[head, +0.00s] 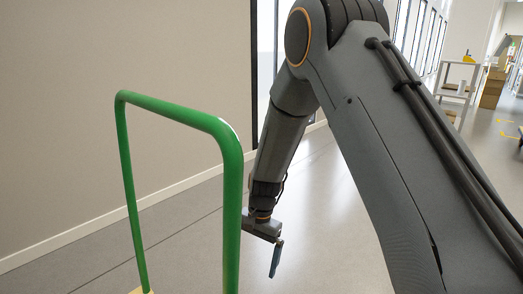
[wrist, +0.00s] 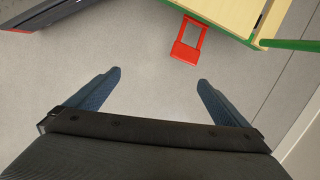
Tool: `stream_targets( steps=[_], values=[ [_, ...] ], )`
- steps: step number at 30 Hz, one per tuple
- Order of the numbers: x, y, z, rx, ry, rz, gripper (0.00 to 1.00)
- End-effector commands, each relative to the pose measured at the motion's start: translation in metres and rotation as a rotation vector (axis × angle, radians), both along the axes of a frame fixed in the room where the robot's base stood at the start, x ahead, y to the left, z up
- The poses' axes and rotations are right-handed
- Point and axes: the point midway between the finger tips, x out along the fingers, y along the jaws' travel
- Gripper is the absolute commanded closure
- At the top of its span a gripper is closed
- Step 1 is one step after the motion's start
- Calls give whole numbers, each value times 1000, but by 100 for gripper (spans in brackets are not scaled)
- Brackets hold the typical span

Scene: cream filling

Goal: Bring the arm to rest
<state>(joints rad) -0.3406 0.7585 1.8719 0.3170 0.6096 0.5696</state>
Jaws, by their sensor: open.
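My arm (head: 375,130) is raised in the head view, bent at the elbow near the top, with its forearm slanting down and left. My gripper (head: 275,260) hangs at its end above the grey floor, in front of the wall. In the wrist view my gripper (wrist: 160,80) is open, with its two blue fingers wide apart and nothing between them. Only bare floor shows below the fingers.
A green tube handle (head: 228,160) stands left of my gripper. In the wrist view, a wooden platform with green edging (wrist: 235,12) and a red frame-shaped part (wrist: 183,52) lie beyond the fingertips. A shelf (head: 455,95) stands far right.

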Motion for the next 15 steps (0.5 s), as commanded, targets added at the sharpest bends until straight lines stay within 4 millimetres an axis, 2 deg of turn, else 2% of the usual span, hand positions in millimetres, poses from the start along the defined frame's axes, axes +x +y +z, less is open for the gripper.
stream_targets(
  steps=[1,3,8,15],
  values=[
    [-8,-14,34,-1,-13,19,0],
    [-20,-33,65,-6,-28,51,0],
    [-49,-73,133,-16,-61,127,0],
    [-105,-130,226,-40,-105,242,0]
  ],
)
